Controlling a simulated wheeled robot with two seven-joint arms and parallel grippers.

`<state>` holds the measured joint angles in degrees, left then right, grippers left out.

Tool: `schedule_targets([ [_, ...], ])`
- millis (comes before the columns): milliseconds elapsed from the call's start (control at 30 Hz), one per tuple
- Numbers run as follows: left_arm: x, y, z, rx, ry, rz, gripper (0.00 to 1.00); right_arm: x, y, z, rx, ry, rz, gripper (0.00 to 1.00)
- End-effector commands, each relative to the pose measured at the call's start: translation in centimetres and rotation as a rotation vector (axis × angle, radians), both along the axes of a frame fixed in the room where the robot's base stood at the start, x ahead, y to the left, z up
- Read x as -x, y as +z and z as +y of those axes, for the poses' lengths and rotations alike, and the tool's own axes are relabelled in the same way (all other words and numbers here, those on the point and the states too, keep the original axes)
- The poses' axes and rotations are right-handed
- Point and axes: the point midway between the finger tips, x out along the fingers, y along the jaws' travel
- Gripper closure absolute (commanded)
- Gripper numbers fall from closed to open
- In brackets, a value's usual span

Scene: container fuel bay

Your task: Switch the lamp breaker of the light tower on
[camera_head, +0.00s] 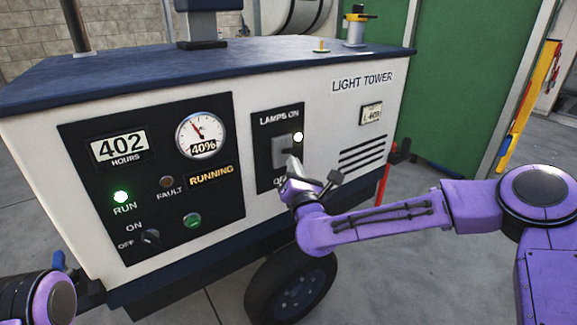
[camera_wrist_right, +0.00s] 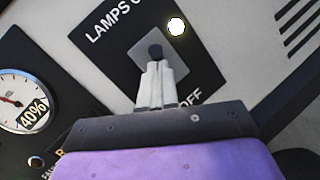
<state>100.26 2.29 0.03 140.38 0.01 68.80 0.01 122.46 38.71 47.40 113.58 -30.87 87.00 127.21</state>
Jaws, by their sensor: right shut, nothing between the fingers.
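The lamp breaker (camera_head: 280,146) is a grey plate on a black panel of the light tower (camera_head: 70,180), between the labels LAMPS ON and OFF. A round lamp (camera_head: 298,137) beside it glows white, also in the right wrist view (camera_wrist_right: 176,26). The breaker's dark knob (camera_wrist_right: 155,51) shows just beyond my right fingertips. My right gripper (camera_head: 291,160) is shut and empty, its tips (camera_wrist_right: 156,68) at the breaker; I cannot tell whether they touch the knob. The fingers hide part of the plate, and the lever's exact angle is unclear. My left gripper is out of view.
The left panel has an hours display (camera_head: 120,146), a 40% gauge (camera_head: 201,135), a glowing green RUN light (camera_head: 120,197), a RUNNING sign (camera_head: 211,175) and a dark ON/OFF knob (camera_head: 151,237). A wheel (camera_head: 290,290) stands below. Open floor lies at right.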

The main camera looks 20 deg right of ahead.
Motion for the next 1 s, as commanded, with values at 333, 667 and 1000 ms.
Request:
schedule_targets([
  [333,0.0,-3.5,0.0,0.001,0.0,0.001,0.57,1.2,-3.0,1.4,0.0,0.01,0.0,1.0],
  [667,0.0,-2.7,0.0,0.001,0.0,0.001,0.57,8.5,-2.7,2.3,0.0,0.014,0.002,1.0],
  [1000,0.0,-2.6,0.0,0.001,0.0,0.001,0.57,11.8,-2.8,2.3,0.0,0.01,0.0,1.0],
])
